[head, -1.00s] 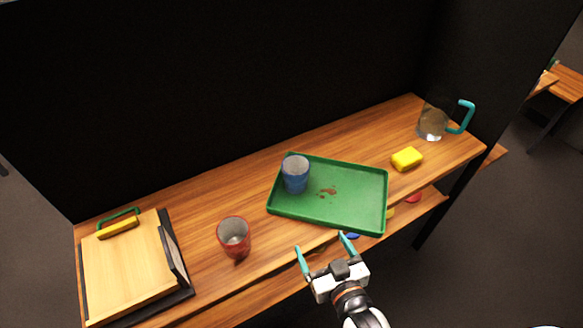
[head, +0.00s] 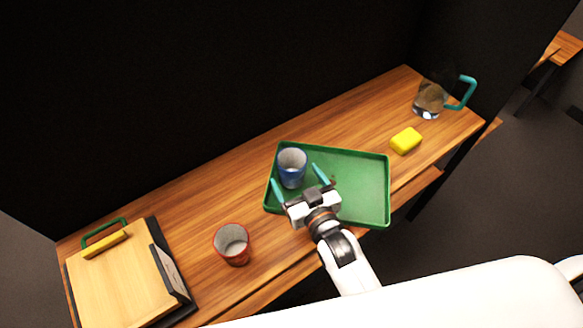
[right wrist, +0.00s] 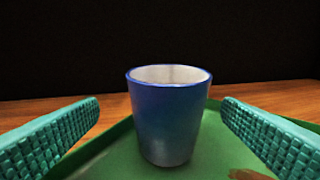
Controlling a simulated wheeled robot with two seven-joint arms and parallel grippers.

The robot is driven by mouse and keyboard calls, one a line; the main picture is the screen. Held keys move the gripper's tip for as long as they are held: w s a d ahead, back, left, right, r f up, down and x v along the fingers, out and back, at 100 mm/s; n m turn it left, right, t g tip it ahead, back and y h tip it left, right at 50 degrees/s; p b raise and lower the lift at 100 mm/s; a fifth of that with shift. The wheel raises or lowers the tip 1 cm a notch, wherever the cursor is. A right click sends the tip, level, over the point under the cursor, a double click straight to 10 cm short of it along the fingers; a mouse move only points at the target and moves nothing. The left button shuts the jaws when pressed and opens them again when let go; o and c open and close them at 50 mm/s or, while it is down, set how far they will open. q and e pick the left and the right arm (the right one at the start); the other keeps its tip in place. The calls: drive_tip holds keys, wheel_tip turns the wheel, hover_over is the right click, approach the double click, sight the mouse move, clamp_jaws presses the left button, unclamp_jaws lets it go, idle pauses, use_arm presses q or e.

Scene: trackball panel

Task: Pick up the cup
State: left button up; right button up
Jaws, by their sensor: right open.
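A blue cup (head: 291,170) with a pale inside stands upright in the left part of a green tray (head: 362,189). A red cup (head: 232,246) stands upright on the wooden counter, left of the tray. My right gripper (head: 298,179) is open over the tray, its teal fingers on either side of the blue cup and just in front of it. In the right wrist view the blue cup (right wrist: 169,115) stands between the two fingers, with a gap on both sides. My left gripper is not in view.
A brown stain (right wrist: 248,174) marks the tray near the blue cup. A yellow sponge (head: 406,141) and a clear pitcher (head: 429,99) with a teal handle stand right of the tray. A wooden board (head: 118,284) lies at the left end of the counter (head: 203,200).

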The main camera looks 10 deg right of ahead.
sight(287, 155)
drive_tip(key=x, duration=0.3)
drive_tip(key=p+x, duration=0.1)
drive_tip(key=shift+w+d+r, duration=0.25)
drive_tip(key=shift+w+d, duration=0.05)
drive_tip(key=shift+w+a+f, duration=0.1)
drive_tip(key=shift+w, duration=0.3)
drive_tip(key=shift+s, duration=0.1)
drive_tip(key=c, duration=1.1)
